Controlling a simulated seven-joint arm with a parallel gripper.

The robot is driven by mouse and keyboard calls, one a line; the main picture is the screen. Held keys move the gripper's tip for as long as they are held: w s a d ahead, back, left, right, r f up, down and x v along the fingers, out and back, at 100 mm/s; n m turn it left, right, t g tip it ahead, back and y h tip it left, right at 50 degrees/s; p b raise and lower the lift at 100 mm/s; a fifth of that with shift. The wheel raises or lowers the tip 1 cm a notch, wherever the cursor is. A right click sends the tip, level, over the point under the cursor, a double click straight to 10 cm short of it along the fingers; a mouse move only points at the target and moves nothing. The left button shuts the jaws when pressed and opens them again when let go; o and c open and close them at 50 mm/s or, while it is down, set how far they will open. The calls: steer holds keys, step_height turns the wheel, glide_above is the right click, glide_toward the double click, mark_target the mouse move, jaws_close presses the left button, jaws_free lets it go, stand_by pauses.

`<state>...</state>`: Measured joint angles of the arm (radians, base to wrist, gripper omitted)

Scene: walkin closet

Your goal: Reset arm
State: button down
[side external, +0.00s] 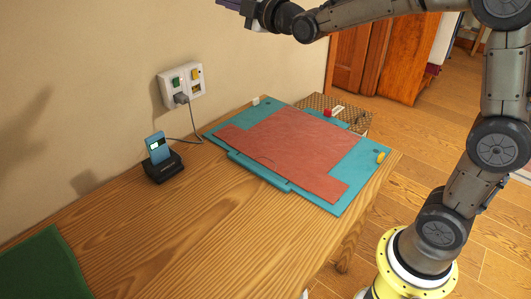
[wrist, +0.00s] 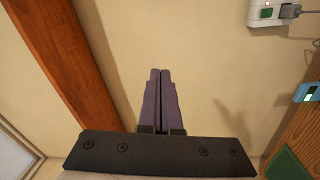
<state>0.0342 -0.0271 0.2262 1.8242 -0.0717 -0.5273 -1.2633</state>
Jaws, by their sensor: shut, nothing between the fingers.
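My gripper (wrist: 160,72) is shut and empty, its two purple fingers pressed together in the wrist view. It points toward a bare beige wall and touches nothing that I can see. In the side external view only a small part of my gripper shows at the top edge, and its fingertips are cut off by the frame. My arm reaches in from the right, high above the wooden table (side external: 190,240).
The table holds a teal board (side external: 350,178) with a red sheet (side external: 300,145), a phone in a black dock (side external: 163,167) and a green mat (side external: 45,265). A plug sits in the wall socket (side external: 182,85). A woven box (side external: 350,115) stands behind the board. The table's middle is clear.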

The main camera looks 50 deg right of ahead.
steer(key=s+f+m+g, duration=0.2)
steer(key=s+m+g, duration=0.25)
steer(key=s, duration=1.35)
steer(key=s+a+f+m+g, duration=0.1)
steer(key=s+f+m+g, duration=0.7)
steer(key=s+f, duration=1)
steer(key=s+m, duration=0.2)
steer(key=s, duration=0.1)
steer(key=shift+f+m+g, duration=0.2)
steer(key=shift+m+g, duration=0.15)
